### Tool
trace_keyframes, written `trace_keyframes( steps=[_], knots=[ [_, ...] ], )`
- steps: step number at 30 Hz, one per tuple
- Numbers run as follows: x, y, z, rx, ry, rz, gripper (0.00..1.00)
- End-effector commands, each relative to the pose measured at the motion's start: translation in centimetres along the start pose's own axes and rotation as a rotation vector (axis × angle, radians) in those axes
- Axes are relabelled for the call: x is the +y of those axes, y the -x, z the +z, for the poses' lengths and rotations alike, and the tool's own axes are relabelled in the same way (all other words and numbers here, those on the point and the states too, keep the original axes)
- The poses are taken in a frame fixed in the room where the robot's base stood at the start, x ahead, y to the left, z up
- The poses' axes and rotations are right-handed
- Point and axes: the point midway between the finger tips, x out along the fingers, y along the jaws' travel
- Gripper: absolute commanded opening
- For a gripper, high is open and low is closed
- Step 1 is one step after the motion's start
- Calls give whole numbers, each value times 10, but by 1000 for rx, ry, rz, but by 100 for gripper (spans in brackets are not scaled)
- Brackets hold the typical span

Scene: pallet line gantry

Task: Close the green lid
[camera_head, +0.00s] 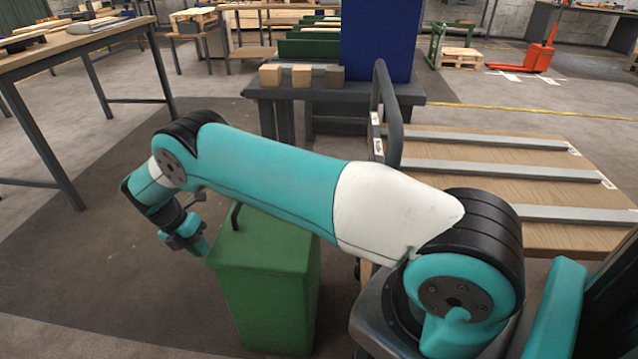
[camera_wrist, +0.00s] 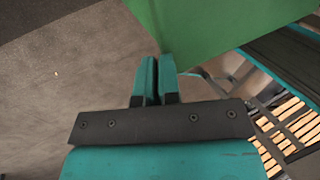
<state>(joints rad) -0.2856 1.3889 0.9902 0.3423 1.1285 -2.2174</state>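The green bin (camera_head: 270,305) stands on the floor in front of me. Its green lid (camera_head: 262,242) looks flat on top, with a black handle (camera_head: 235,216) at its far edge; my arm hides part of the lid's right side, so I see no gap there. My gripper (camera_head: 203,250) is just left of the lid's near left corner, pointing down. In the wrist view the two teal fingers (camera_wrist: 158,76) are together with nothing visible between them. A green surface of the bin or lid (camera_wrist: 215,25) lies just beyond the fingertips; I cannot tell whether they touch.
A cart with a wooden deck (camera_head: 480,185) and grey rails stands to the right. A dark bench (camera_head: 300,93) with small blocks and a blue box (camera_head: 380,40) is behind. A workbench (camera_head: 75,45) is at the left. The floor left of the bin is clear.

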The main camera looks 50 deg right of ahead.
Motion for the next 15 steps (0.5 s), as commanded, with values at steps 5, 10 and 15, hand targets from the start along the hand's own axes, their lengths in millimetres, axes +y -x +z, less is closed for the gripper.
trace_keyframes(
  steps=[5, 10, 15],
  knots=[
    [0, -7, 0, 2, 0, -4, 0],
    [-1, -8, 1, 3, 0, -6, 0],
    [-1, -9, 1, 3, -1, -8, 0]
  ],
)
